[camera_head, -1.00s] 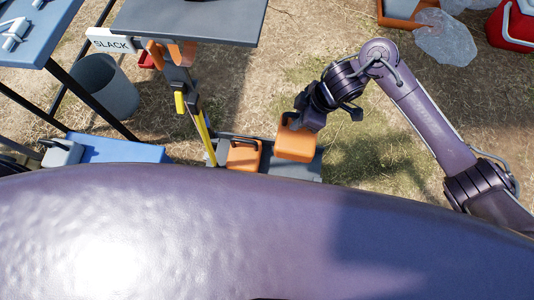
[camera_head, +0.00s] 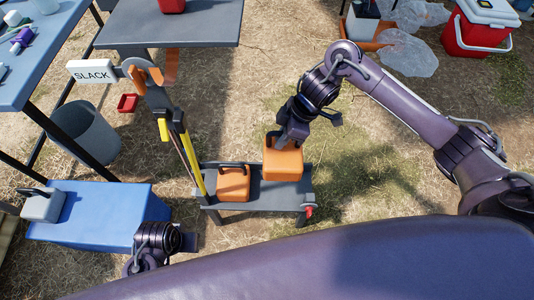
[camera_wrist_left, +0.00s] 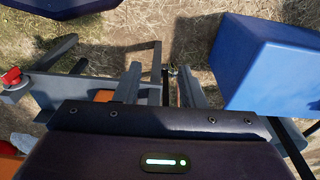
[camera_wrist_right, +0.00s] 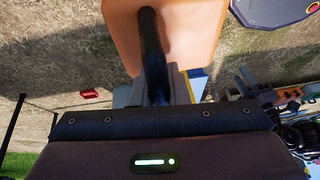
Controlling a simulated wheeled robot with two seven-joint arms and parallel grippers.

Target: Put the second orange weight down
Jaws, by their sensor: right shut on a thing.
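The second orange weight (camera_head: 283,163), a block with a black handle, hangs upright from my right gripper (camera_head: 288,138), which is shut on the handle. In the right wrist view the orange block (camera_wrist_right: 195,30) and its black handle (camera_wrist_right: 150,45) show between the fingers. It is over the right part of a low grey bench (camera_head: 260,195); whether it touches the bench I cannot tell. The other orange weight (camera_head: 233,184) stands on the bench's left part. My left gripper (camera_wrist_left: 158,80) is open and empty; in the head view only the left wrist shows clearly.
A yellow-and-grey post (camera_head: 185,155) with a "SLACK" sign (camera_head: 92,71) rises at the bench's left end. A blue box (camera_head: 100,215) with a grey weight (camera_head: 42,205) stands at left. A red knob (camera_head: 309,211) is at the bench's right end. Dry ground lies right of it.

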